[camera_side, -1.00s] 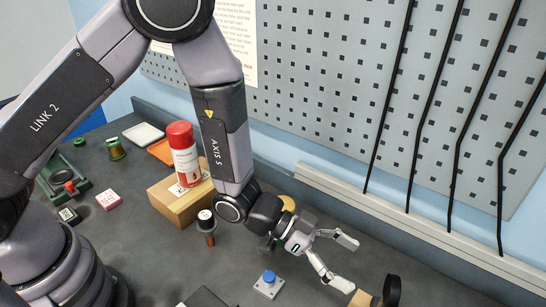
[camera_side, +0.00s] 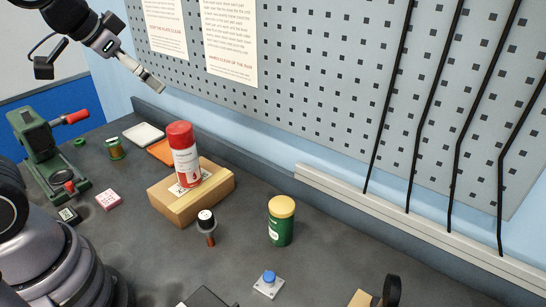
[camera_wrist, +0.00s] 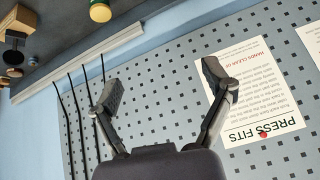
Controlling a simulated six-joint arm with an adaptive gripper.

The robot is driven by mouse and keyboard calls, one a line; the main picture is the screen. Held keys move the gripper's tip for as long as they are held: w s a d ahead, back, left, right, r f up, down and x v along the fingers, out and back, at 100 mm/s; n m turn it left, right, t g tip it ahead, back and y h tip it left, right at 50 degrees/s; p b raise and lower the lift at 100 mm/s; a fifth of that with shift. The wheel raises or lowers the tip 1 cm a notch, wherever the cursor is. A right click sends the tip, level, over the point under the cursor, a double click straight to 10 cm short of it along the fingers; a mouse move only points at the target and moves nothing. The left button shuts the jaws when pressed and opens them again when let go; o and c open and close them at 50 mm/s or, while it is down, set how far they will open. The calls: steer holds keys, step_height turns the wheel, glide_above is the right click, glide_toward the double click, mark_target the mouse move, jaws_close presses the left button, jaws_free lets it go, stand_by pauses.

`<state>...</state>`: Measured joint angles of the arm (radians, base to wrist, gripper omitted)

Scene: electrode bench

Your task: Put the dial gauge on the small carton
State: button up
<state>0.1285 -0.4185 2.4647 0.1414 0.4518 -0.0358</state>
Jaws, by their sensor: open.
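A brown taped carton (camera_side: 216,190) lies on the bench left of centre, with a red canister (camera_side: 185,160) standing on it. No dial gauge shows clearly. A small piece with a black-and-white round top (camera_side: 206,217) and a reddish-brown lower part stands in front of the carton. A black round thing (camera_side: 391,290) stands at the bottom edge, seen nearly edge-on; I cannot tell which of these is the gauge. My gripper (camera_side: 140,66) is high at the upper left, away from both. In the wrist view my gripper (camera_wrist: 170,88) is open and empty, facing the pegboard.
A green tin with a yellow lid (camera_side: 281,222) and a blue-button plate (camera_side: 268,284) stand right of the carton. A tan block (camera_side: 361,298) is cut off below. A green press (camera_side: 45,155) and a pink box (camera_side: 108,200) are left. Black rods (camera_side: 400,100) cross the pegboard.

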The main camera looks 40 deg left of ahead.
steer(key=s+a+n+g, duration=0.1)
steer(key=s+a+n, duration=0.1)
steer(key=s, duration=0.9)
steer(key=shift+r+g, duration=0.4)
